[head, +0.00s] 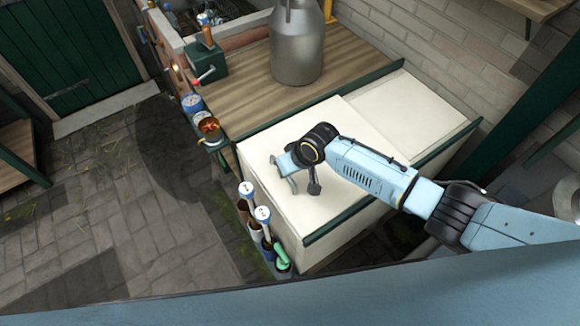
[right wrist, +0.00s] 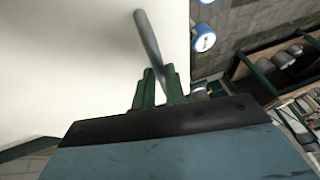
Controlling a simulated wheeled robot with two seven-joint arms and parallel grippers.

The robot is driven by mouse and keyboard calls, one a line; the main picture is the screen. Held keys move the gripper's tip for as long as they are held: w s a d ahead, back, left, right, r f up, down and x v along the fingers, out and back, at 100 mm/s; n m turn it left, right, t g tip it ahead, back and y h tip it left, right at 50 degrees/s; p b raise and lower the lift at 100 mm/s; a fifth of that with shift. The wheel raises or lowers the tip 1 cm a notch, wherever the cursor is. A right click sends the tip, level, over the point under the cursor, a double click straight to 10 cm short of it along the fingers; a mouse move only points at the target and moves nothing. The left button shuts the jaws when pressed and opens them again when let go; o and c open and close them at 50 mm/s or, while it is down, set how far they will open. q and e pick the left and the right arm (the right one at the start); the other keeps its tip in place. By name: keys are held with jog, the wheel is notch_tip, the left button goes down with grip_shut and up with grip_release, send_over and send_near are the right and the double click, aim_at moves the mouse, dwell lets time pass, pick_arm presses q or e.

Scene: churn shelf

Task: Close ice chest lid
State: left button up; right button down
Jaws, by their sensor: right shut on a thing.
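The ice chest is a pale, cream-coloured box with green trim (head: 372,213). Its pale lid panel (head: 345,118) lies on top towards the left, with a lower pale section (head: 420,115) to its right. A grey bar handle (head: 291,185) is at the lid's left end and shows in the right wrist view (right wrist: 148,38). My right gripper (right wrist: 159,84) has its green fingers shut around the handle's near part. In the head view, my blue wrist partly hides the handle. My left gripper is not in view.
A large metal churn (head: 297,45) stands on the wooden counter (head: 245,97) behind the chest. Several bottles with white-and-blue caps (head: 262,214) stand in a rack at the chest's left front. A brick wall is at the right. Open paved floor (head: 110,220) lies to the left.

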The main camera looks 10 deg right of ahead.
jog(key=c, duration=1.5)
grip_release()
jog(key=shift+s+a, duration=0.15)
jog(key=shift+a, duration=0.25)
jog(key=shift+o, duration=0.2)
jog(key=shift+d, duration=0.2)
jog(key=shift+r, duration=0.25)
jog(key=p+v, duration=0.1)
jog(key=v, duration=1.1)
jog(key=shift+s+d+r, duration=0.15)
jog(key=shift+s+r, duration=0.05)
jog(key=shift+r, duration=0.1)
